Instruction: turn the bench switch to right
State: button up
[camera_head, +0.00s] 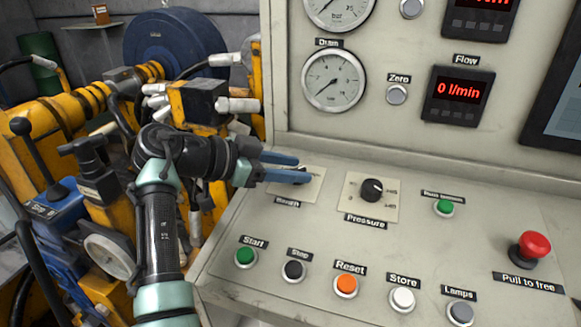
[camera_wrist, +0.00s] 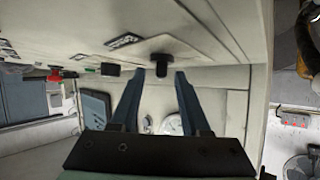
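The bench switch is a black knob on a pale square plate (camera_head: 314,187), at the left end of the sloping console, above the "Bench" label (camera_head: 287,202). In the head view my gripper's fingers largely cover the knob. In the wrist view the knob (camera_wrist: 160,62) shows at the fingertips, in the gap between them. My gripper (camera_head: 303,169) is open, its two blue fingers apart, and it reaches in from the left. It also shows in the wrist view (camera_wrist: 160,74). A gap shows on both sides of the knob there. The knob's pointer direction is hidden.
The pressure knob (camera_head: 372,190) is right of the switch. Start (camera_head: 246,256), stop (camera_head: 293,270) and reset (camera_head: 346,285) buttons line the front. A red emergency button (camera_head: 534,246) is at far right. The gauge wall (camera_head: 300,118) rises behind. Yellow machinery (camera_head: 60,112) stands left.

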jog(key=shift+a, duration=0.1)
jog(key=v, duration=1.3)
